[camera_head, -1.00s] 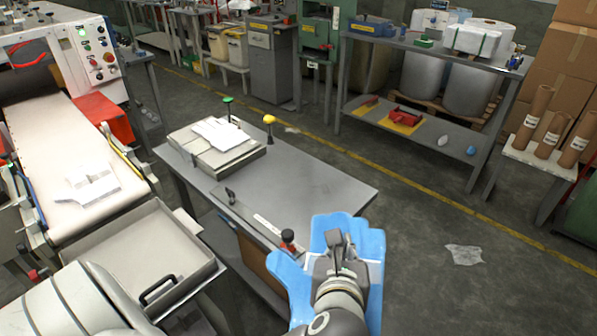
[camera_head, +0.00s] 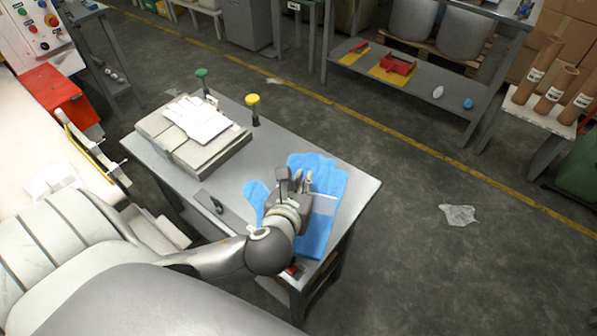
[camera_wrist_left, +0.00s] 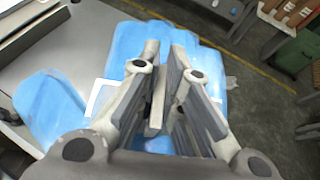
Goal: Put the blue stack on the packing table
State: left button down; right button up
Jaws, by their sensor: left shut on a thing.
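The blue stack (camera_head: 325,185) is a pile of flat blue glove shapes, with a thumb part sticking out to the left. My left gripper (camera_head: 296,180) is shut on the blue stack, above the right part of the grey packing table (camera_head: 225,182). In the left wrist view the blue stack (camera_wrist_left: 118,48) spreads out on both sides of the fingers (camera_wrist_left: 165,95). I cannot tell whether the stack touches the table top. My right gripper is not in view.
A small tool (camera_head: 215,204) lies near the front edge. The table's middle is clear.

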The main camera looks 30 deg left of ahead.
aim_at(304, 162)
pick_arm(q)
jog(key=w+a+f, duration=0.1)
jog(key=w, duration=0.1)
jog(key=w+a+f, duration=0.1)
jog(key=w+a, duration=0.1)
jog(key=w+a+f, duration=0.1)
jog(key=w, duration=0.1)
jog(key=shift+w+a+f, duration=0.1)
jog(key=shift+a+f, duration=0.05)
jog(key=w+f, duration=0.1)
jog(key=f, duration=0.1)
jog(key=w+a+f, duration=0.2)
jog(key=f, duration=0.1)
jog(key=shift+w+a+f, duration=0.1)
jog(key=shift+w+f, duration=0.2)
notch_tip(304, 162, down, 3)
jog(key=shift+f+b, duration=0.1)
jog(key=shift+b, duration=0.3)
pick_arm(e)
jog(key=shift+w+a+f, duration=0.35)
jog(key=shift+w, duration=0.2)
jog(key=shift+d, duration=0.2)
pick_arm(q)
jog(key=c, duration=1.6)
grip_release()
